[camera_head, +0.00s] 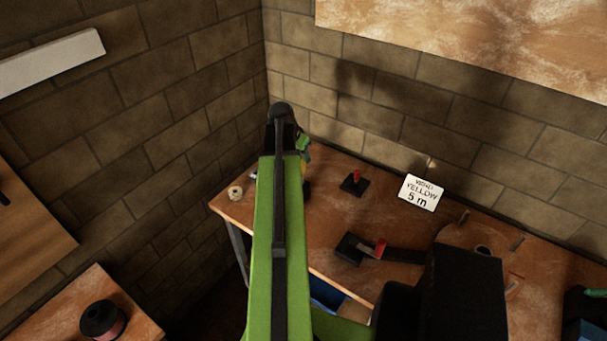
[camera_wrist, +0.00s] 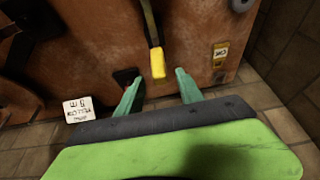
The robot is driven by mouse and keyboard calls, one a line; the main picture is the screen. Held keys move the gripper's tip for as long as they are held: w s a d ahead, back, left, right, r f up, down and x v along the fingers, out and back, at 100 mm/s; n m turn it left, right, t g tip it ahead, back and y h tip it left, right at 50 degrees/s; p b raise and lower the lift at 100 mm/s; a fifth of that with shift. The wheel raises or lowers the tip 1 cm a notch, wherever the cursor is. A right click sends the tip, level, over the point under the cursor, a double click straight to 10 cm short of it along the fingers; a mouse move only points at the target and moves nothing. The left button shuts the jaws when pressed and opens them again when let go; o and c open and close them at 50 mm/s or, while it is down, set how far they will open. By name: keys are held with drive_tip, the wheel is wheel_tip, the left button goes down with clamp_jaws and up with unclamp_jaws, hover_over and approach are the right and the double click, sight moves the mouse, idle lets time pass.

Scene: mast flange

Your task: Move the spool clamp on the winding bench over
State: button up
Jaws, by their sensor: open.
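The wooden winding bench (camera_head: 325,225) carries several fittings, and I cannot tell for sure which is the spool clamp. A dark lever with a yellow grip (camera_wrist: 158,65) lies over the bench in the wrist view. My gripper (camera_wrist: 158,77) is open, its two green fingers on either side of the yellow grip and apart from it. In the head view my gripper (camera_head: 303,143) is mostly hidden by my green arm. A red-handled fitting on a black base (camera_head: 355,184) stands near the back wall. A black lever with a red piece (camera_head: 379,249) lies nearer the front.
A white sign (camera_head: 421,192) reading "WIND YELLOW 5 m" stands at the bench's back. A round wooden disc with pegs (camera_head: 462,236) is to the right. A pale roll (camera_head: 235,192) sits at the left corner. Block walls close off the back and left. A dark spool (camera_head: 102,319) stands lower left.

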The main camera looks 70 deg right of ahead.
sight(303, 163)
drive_tip(key=b+x, duration=0.4)
drive_tip(key=x, duration=0.2)
drive_tip(key=shift+d+f, duration=0.1)
drive_tip(key=shift+f, duration=0.05)
clamp_jaws()
idle(1.1)
